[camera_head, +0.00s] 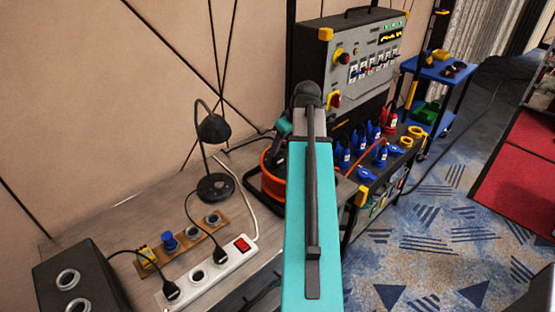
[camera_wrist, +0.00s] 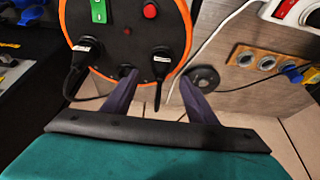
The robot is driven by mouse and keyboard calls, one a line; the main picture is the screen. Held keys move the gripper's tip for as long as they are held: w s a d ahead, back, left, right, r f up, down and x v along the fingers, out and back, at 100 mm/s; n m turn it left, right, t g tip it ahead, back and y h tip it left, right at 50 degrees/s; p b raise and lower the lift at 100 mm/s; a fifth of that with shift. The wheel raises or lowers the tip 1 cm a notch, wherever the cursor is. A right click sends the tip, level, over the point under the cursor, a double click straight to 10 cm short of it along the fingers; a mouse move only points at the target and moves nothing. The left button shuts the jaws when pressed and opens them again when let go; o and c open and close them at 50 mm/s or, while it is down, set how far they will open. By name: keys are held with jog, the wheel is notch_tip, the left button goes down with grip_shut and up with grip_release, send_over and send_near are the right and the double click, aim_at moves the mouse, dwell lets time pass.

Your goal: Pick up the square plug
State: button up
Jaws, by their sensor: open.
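No plug is clearly marked as the square one. In the wrist view two black plugs with white labels sit in the face of an orange-rimmed reel, one at left (camera_wrist: 82,52) and one at centre (camera_wrist: 161,64). My gripper (camera_wrist: 158,78) is open, its dark fingers pointing at the reel, with the centre plug appearing between the fingertips; contact cannot be told. In the head view a yellow plug (camera_head: 147,256) and a blue plug (camera_head: 169,241) stand on a wooden socket board.
The orange reel (camera_head: 271,168) stands at the table's right end, partly behind my arm. A white power strip (camera_head: 209,275) with black plugs, a desk lamp (camera_head: 214,128) and a black socket box (camera_head: 72,277) share the table. Cables run across it. A control panel (camera_head: 350,75) stands behind.

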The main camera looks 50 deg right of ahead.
aim_at(278, 154)
jog(key=shift+w+f, duration=0.2)
jog(key=shift+f, duration=0.3)
jog(key=shift+p+x, duration=1.2)
jog(key=shift+x, duration=1.4)
jog(key=shift+a, duration=0.1)
jog(key=c, duration=1.3)
jog(key=shift+o, duration=0.2)
jog(key=shift+r, duration=0.15)
jog(key=shift+r+b, duration=0.8)
jog(key=shift+r, duration=0.55)
jog(key=s+d+r+b, duration=0.1)
jog(key=s+d+b, duration=0.1)
jog(key=s, duration=0.5)
jog(key=s+d+r+b, duration=0.1)
jog(key=s+d, duration=0.3)
jog(key=s, duration=0.4)
jog(key=shift+b, duration=0.65)
